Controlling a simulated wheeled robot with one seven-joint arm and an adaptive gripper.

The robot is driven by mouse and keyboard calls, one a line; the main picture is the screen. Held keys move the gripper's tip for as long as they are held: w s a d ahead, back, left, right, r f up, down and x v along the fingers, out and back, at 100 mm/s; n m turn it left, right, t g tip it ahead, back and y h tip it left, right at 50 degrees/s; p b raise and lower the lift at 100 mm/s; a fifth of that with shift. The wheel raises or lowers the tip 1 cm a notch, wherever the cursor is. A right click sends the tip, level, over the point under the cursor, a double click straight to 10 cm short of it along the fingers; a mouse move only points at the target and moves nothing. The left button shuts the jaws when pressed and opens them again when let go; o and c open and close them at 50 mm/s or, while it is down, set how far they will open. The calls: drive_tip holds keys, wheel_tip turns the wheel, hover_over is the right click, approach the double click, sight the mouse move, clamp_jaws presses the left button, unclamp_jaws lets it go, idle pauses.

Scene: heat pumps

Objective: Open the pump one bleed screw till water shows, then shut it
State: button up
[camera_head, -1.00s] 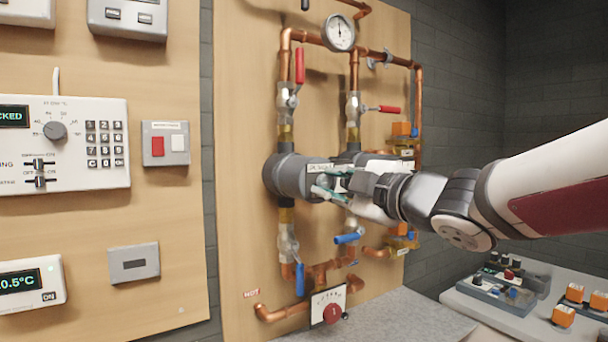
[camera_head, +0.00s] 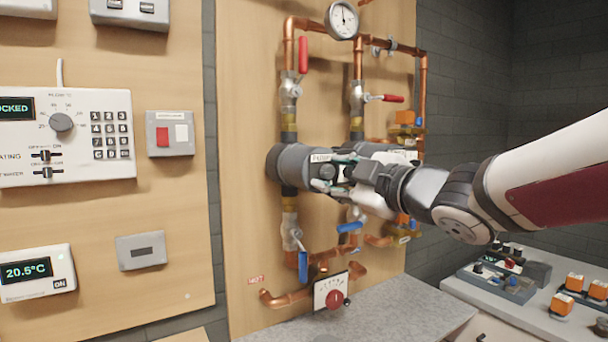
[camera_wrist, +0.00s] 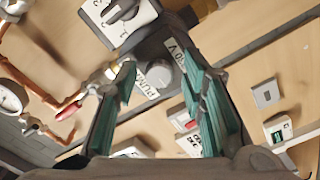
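Pump one, a dark grey cylinder (camera_head: 291,166) with a white label, sits in the left copper pipe run. Its round end face (camera_wrist: 152,50) lies beyond the fingers in the wrist view. A small round grey part (camera_head: 327,172) on that end may be the bleed screw; its slot cannot be made out. My gripper (camera_head: 340,181) is in front of the pump's end. In the wrist view the teal fingers (camera_wrist: 155,66) are apart, with nothing held between them. Whether a fingertip touches the pump cannot be told. No water shows.
A second grey pump (camera_head: 385,152) stands just right, partly behind my gripper. Red lever valves (camera_head: 303,56) are above and blue lever valves (camera_head: 303,266) below. A red-knobbed dial plate (camera_head: 332,293) sits low on the board. A grey worktop (camera_head: 400,305) runs below.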

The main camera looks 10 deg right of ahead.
drive_tip(key=shift+s, duration=0.1)
drive_tip(key=v, duration=1.2)
drive_tip(key=shift+r, duration=0.1)
idle(0.4)
